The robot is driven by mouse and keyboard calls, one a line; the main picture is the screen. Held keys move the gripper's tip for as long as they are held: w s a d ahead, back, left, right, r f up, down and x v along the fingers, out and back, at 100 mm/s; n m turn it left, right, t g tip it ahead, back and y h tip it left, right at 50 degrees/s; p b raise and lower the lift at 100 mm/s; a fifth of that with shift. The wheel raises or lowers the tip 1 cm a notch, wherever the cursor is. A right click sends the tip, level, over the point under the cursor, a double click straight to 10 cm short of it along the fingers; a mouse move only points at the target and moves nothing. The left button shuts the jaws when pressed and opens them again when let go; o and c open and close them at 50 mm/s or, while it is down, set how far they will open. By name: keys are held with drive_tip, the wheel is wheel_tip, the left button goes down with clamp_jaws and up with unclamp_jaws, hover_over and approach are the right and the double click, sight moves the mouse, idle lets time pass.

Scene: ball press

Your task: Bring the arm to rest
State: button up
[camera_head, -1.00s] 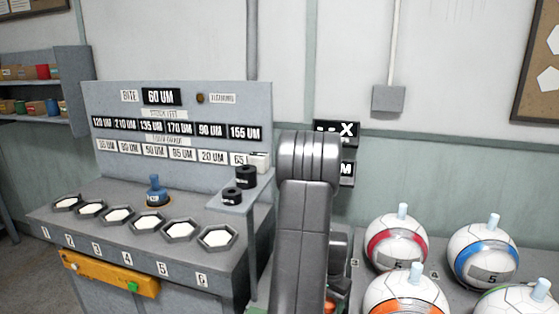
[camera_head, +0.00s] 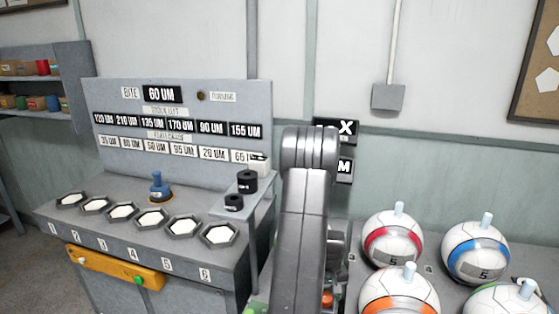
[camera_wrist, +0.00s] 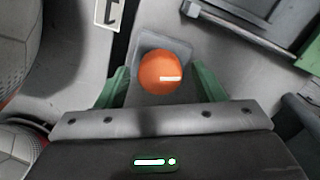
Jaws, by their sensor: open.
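My arm rises in front of the bench in the head view and hides part of the wall and signs behind it. My gripper (camera_wrist: 163,88) shows in the wrist view, with its green fingers apart. An orange round thing (camera_wrist: 160,72) with a white mark shows between the fingers in that view, on or over a grey square piece (camera_wrist: 178,45). I cannot tell whether the fingers touch it. A small orange part (camera_head: 327,299) also shows low beside my arm in the head view.
A grey bench (camera_head: 190,235) with several white hexagonal cups and a blue-handled tool (camera_head: 158,188) stands at left. Balls with red (camera_head: 392,239), blue (camera_head: 476,252) and orange (camera_head: 399,292) bands stand at right. A small shelf (camera_head: 240,205) holds black weights close to my arm.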

drive_tip(key=n+p, duration=0.3)
drive_tip(key=n, duration=0.1)
drive_tip(key=shift+r, duration=0.7)
drive_tip(key=shift+s+r, duration=0.1)
